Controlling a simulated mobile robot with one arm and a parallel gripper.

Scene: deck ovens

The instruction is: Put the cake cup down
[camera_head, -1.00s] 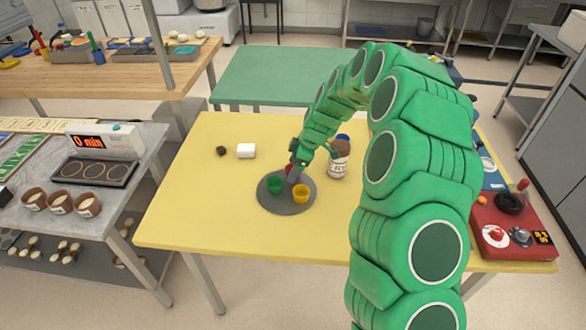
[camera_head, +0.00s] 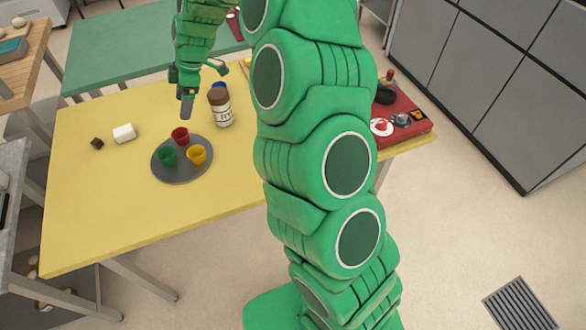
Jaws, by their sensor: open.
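Three small cake cups stand on a round grey tray (camera_head: 182,178) on the yellow table (camera_head: 95,210). The red cup (camera_head: 180,136) is at the back, the green cup (camera_head: 167,155) at the front left and the yellow cup (camera_head: 196,154) at the front right. My gripper (camera_head: 187,108) points down above and behind the red cup, apart from it as far as I can tell. It holds nothing that I can see. The fingers are small and dark in this view.
A white block (camera_head: 124,133) and a dark brown cube (camera_head: 97,143) lie at the left. A red board (camera_head: 405,133) with items lies at the right. The table's front left is clear.

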